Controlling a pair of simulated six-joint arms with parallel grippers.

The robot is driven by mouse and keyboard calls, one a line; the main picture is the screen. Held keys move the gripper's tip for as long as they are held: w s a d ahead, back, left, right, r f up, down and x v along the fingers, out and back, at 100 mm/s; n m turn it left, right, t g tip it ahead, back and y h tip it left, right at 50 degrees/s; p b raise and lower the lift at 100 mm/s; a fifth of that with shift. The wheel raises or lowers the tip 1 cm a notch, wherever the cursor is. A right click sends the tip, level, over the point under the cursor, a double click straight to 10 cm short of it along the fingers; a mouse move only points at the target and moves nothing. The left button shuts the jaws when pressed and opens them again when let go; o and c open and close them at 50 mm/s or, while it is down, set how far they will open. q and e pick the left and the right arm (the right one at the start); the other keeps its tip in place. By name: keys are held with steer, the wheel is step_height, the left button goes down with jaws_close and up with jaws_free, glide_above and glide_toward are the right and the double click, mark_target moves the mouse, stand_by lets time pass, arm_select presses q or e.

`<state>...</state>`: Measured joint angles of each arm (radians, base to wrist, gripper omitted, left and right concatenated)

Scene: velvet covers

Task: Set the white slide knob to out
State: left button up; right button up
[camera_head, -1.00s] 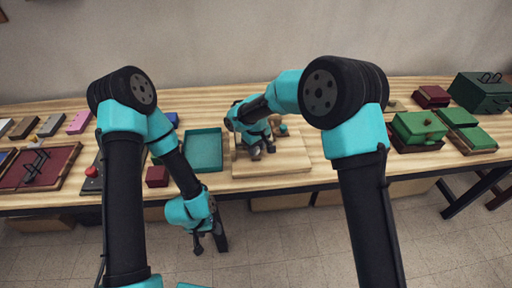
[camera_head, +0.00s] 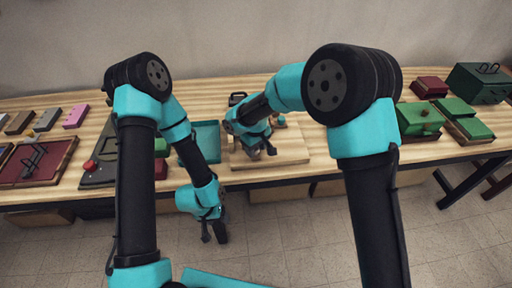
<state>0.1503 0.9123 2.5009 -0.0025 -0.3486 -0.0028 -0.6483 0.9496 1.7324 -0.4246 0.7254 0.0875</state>
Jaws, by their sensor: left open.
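I cannot make out a white slide knob; parts of the table are hidden behind my arms. My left gripper (camera_head: 214,230) hangs in front of the table's front edge, above the floor. It is open, with nothing seen between its fingers. My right gripper (camera_head: 262,149) points down over a pale wooden board (camera_head: 290,150) at the middle of the table. Its fingers are small and dark, so I cannot tell whether they are open or touch anything. A dark panel with a red knob (camera_head: 90,165) lies left of the middle, partly hidden by my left arm.
A teal tray (camera_head: 207,134) lies left of the wooden board. A dark red tray (camera_head: 38,165) and several small blocks, one pink (camera_head: 76,116), lie at the left. Green boxes (camera_head: 418,117) and a dark green case (camera_head: 480,82) stand at the right.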

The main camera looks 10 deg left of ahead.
steer(key=shift+r, duration=0.1)
step_height(320, 180, up, 17)
stand_by(0.7)
steer(key=shift+r, duration=0.1)
